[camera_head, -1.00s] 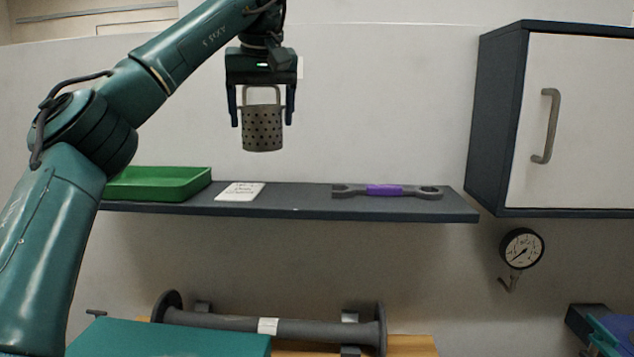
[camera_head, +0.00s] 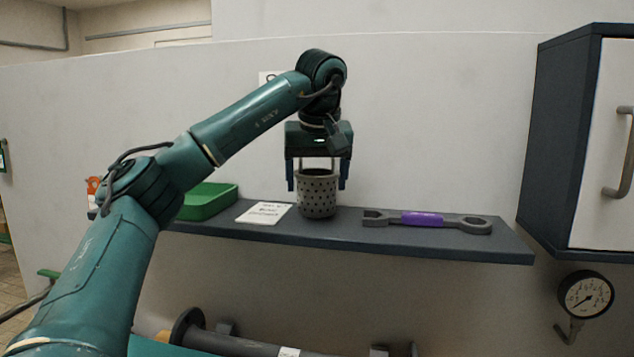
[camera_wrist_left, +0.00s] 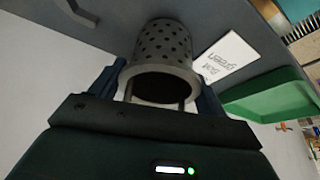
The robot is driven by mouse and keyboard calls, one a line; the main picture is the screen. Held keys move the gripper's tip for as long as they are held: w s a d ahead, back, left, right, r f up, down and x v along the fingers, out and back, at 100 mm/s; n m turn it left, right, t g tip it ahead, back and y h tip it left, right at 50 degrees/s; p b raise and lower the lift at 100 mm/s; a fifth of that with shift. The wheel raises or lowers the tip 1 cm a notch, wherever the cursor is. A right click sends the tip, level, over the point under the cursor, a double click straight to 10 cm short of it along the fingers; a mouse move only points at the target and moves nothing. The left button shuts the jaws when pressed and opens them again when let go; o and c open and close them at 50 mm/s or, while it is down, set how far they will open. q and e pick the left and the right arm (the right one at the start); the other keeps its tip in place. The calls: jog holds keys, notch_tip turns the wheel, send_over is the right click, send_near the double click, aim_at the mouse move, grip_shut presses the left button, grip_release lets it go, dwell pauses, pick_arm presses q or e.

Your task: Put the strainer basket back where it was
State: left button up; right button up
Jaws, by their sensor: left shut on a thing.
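The strainer basket (camera_head: 318,196) is a grey perforated cup with a wire handle, upright at the shelf (camera_head: 400,240) between the white card and the wrench. Its base looks to be on or just above the shelf top; I cannot tell which. My left gripper (camera_head: 318,176) points down over it and is shut on the basket's handle. In the left wrist view the basket (camera_wrist_left: 162,45) sits between the fingers, with its open rim toward the camera. My right gripper is not in view.
A white card with writing (camera_head: 264,213) lies left of the basket, with a green tray (camera_head: 208,201) further left. A purple-gripped wrench (camera_head: 425,220) lies to the right. A cabinet (camera_head: 580,150) and a gauge (camera_head: 586,294) are on the right. A pipe (camera_head: 235,343) lies below.

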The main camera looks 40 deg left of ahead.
pick_arm(q)
jog(key=shift+f, duration=0.4)
jog(key=shift+f, duration=0.1)
jog(key=o, duration=1.1)
jog(key=v, duration=1.2)
jog(key=shift+w+a, duration=0.1)
